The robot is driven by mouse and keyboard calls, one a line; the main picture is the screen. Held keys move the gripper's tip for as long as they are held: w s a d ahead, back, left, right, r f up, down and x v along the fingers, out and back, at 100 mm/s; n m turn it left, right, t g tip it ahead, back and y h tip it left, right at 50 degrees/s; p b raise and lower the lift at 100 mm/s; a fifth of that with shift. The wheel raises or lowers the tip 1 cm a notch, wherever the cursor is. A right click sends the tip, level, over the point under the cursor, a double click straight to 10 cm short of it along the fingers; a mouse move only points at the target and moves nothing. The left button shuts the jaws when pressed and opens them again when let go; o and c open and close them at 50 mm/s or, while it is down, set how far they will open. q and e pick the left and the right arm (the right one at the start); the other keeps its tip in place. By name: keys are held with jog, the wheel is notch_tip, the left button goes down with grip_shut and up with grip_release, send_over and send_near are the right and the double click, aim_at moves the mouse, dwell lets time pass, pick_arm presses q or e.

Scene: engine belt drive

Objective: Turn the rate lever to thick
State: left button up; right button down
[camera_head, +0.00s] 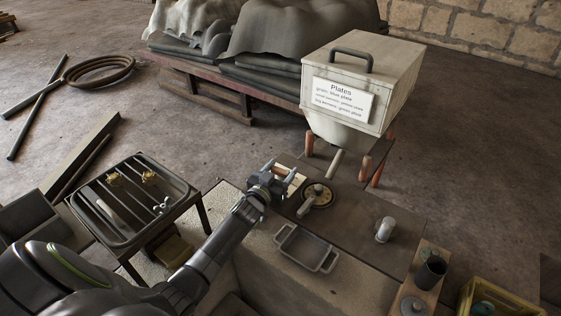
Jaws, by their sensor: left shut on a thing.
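My left gripper (281,174) is over the dark bench top, beside a small cream plate (296,182). Its fingers are shut on what looks like the rate lever, which is mostly hidden by the gripper, so its setting cannot be read. Just right of the gripper, a round brass-rimmed dial (317,195) with a pale handle sits on the bench, apart from the fingers. My right gripper is not in view.
A white box labelled Plates (337,60) stands behind the bench. A grey metal tray (303,251) lies in front of the dial, with a pale upright cylinder (385,229) to the right. A slatted rack (130,203) stands at left. A yellow crate (500,300) is at lower right.

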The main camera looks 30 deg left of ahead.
pick_arm(q)
jog(key=shift+r+h+p, duration=0.3)
jog(key=shift+r+p, duration=0.1)
jog(key=shift+f+m+h+p, duration=0.2)
jog(key=shift+m+h+p, duration=0.2)
jog(key=shift+m+h, duration=0.35)
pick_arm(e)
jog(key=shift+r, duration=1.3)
pick_arm(q)
jog(key=shift+f, duration=0.1)
jog(key=o, duration=0.9)
jog(key=shift+s, duration=0.1)
